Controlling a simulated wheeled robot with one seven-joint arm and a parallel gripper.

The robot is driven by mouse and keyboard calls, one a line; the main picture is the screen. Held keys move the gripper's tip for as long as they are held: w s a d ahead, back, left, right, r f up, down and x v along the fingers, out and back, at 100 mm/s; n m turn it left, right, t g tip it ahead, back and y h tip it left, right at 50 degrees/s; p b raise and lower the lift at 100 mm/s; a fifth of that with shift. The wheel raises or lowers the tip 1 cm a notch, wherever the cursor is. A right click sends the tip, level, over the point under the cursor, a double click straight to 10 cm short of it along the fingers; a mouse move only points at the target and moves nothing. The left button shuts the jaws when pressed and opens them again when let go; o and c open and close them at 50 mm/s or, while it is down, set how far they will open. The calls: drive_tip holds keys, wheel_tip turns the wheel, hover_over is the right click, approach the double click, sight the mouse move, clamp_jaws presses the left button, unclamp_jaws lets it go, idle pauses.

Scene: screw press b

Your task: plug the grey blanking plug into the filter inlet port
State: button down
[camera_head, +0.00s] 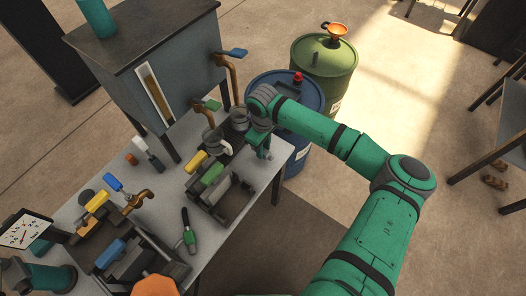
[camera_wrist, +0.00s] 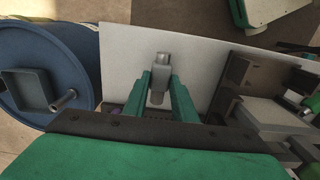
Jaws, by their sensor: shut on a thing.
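My gripper (camera_wrist: 158,85) is shut on a grey cylindrical plug, the grey blanking plug (camera_wrist: 160,68), which sticks out between the two green fingers in the wrist view. The plug is over the pale tabletop, and I cannot tell whether it touches it. In the head view my gripper (camera_head: 262,153) is above the right end of the table, right of a dark device with a yellow and a green handle. The plug does not show clearly there. I cannot make out the filter inlet port in either view.
The dark device (camera_head: 236,203) with handles stands close left of my gripper. Behind are a grey tank (camera_head: 190,65) with brass taps, a blue drum (camera_head: 300,95) and a green drum (camera_head: 325,68).

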drive_tip(key=s+d+r, duration=0.3)
drive_tip(key=s+r, duration=0.7)
drive_tip(key=s, duration=0.3)
drive_tip(key=shift+s, duration=0.3)
drive_tip(key=shift+d, duration=0.15)
idle(0.7)
